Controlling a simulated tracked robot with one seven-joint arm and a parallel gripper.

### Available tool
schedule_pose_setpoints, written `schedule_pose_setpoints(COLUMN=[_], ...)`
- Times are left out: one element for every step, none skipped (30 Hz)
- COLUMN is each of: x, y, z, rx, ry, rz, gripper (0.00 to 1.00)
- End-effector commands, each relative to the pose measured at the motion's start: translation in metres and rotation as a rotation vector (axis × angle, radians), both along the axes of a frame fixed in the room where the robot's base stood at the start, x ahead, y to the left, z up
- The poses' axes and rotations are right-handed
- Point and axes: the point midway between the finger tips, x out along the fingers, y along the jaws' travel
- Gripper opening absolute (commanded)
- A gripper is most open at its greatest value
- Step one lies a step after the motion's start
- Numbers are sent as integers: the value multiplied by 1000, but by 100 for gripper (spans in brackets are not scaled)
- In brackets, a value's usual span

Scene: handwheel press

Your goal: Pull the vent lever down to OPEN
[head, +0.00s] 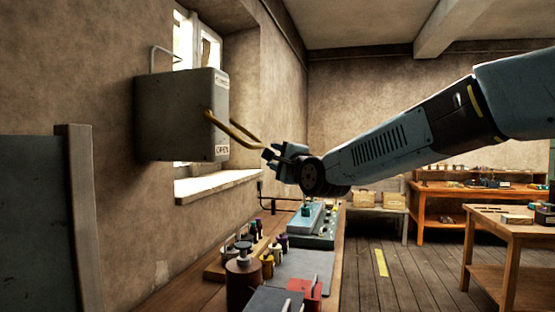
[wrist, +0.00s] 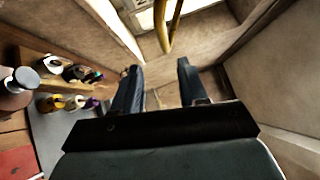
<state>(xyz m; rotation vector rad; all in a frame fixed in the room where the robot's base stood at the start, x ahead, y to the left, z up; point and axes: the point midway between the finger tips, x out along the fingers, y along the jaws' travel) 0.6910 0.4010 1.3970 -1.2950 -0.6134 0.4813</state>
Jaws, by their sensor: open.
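The vent lever is a yellow two-armed bar (head: 236,128) on the side of a grey wall box (head: 176,115) in the head view. It slopes down and to the right from the box, and its far end lies close to my gripper (head: 270,153). The box has an OPEN label (head: 222,150) low on its face and another label near the top, too small to read. In the wrist view the lever (wrist: 163,30) shows ahead of my gripper (wrist: 157,70), in line with the gap between the fingers. The fingers are apart with nothing between them. I cannot tell whether they touch the lever.
A window sill (head: 215,186) juts out below the box. A workbench under it holds several bottles, a red block (head: 303,292) and a teal device (head: 312,226). Orange tables (head: 470,190) stand at the right. The floor between is open.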

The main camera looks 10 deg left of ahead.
Motion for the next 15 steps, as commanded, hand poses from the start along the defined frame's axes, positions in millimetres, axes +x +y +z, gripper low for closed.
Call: schedule_pose_setpoints(x=[0,-1,-1,-1,-2,-3,-3,-3,-4,-4,-4,-4,-4,-5,-5], y=[-2,-2,-3,-3,-3,-3,-3,-3,-3,-3,-3,-3,-3,-3,-3], z=[-1,-1,-1,-1,-1,-2,-2,-2,-3,-3,-3,-3,-3,-3,-3], rx=[-1,-1,-2,-2,-3,-3,-4,-4,-4,-4,-4,-4,-4,-4,-4], ry=[0,-1,0,0,-1,-1,0,0,0,0,0,0,0,0,0], rz=[-3,-2,-2,-2,-2,-1,-1,-1,-1,-1,-1,-1,0,0,0], gripper=[43,43,43,43,43,43,43,43,43,43,43,43,43,43,43])
